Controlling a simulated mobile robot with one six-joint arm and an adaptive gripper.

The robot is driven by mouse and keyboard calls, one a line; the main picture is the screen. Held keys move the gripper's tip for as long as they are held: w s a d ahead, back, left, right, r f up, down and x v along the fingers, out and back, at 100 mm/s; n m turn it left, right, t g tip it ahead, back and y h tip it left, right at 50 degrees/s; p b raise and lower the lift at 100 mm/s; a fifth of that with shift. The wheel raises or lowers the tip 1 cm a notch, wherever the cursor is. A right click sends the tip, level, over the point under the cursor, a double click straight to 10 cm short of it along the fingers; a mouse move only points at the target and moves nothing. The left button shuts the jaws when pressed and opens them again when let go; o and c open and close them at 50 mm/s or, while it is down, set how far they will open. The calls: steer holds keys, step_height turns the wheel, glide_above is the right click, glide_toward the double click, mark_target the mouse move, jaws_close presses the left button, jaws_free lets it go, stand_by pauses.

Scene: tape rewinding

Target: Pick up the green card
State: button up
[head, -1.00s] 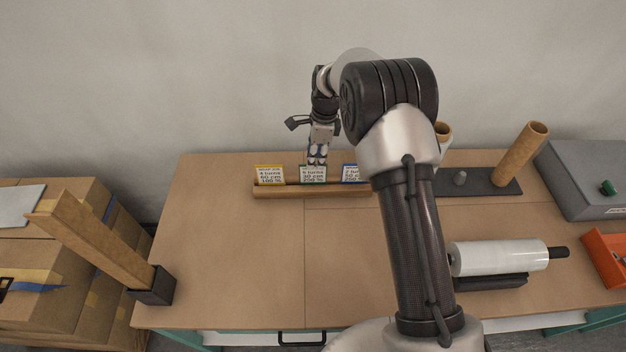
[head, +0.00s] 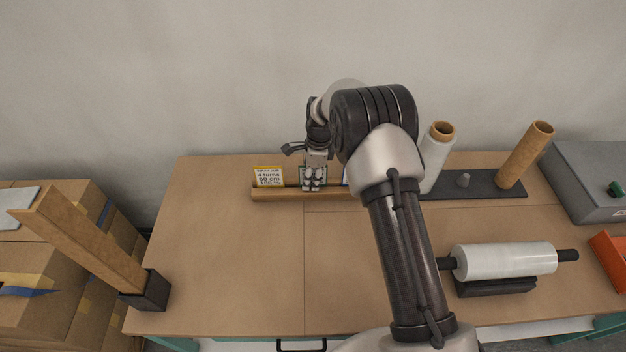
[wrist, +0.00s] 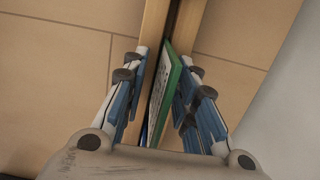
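The green card (wrist: 167,92) stands upright in the slot of a wooden holder (head: 270,194) at the back of the table. In the wrist view it lies between the two fingers of my gripper (wrist: 158,88). A yellow card (head: 269,177) stands in the holder to the left.
A blue-edged card (head: 345,176) is mostly hidden behind my arm on the right.

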steer(key=shift+f, duration=0.1)
jaws_close()
stand_by(0.3)
